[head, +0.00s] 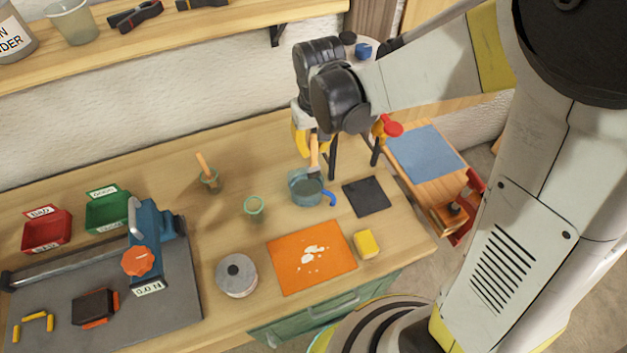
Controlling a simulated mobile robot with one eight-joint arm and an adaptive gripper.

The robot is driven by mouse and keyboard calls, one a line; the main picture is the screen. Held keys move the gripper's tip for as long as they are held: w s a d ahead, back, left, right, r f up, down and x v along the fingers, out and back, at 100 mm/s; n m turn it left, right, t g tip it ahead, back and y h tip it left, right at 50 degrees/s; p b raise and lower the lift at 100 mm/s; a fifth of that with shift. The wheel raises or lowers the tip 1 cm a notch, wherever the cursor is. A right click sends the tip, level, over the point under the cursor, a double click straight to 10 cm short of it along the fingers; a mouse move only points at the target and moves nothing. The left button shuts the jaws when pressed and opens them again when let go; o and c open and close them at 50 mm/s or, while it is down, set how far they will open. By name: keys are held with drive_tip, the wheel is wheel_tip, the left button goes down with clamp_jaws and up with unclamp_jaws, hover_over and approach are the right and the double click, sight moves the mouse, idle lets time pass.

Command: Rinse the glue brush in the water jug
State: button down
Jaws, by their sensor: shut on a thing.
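The glue brush (313,152) has a wooden handle and pale bristles. It hangs upright, bristles down, at the water jug (300,197). The jug is blue-grey with a bright blue handle and stands on the workbench. The bristle end overlaps the jug's opening; I cannot tell how deep it reaches or whether it touches the water. My gripper (312,135) is shut on the brush handle above the jug. Its fingers are partly hidden by the dark wrist.
An orange mat (287,273) with white smears, a yellow sponge (367,244) and a dark square pad (366,196) lie near the jug. A green jar (254,209), a pot with a wooden stick (209,181) and a round tin (236,275) stand left. Bare bench separates them.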

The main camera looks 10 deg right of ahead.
sight(313, 135)
drive_tip(key=shift+r, duration=0.15)
drive_tip(key=shift+r+p, duration=1.5)
drive_tip(key=shift+r, duration=0.45)
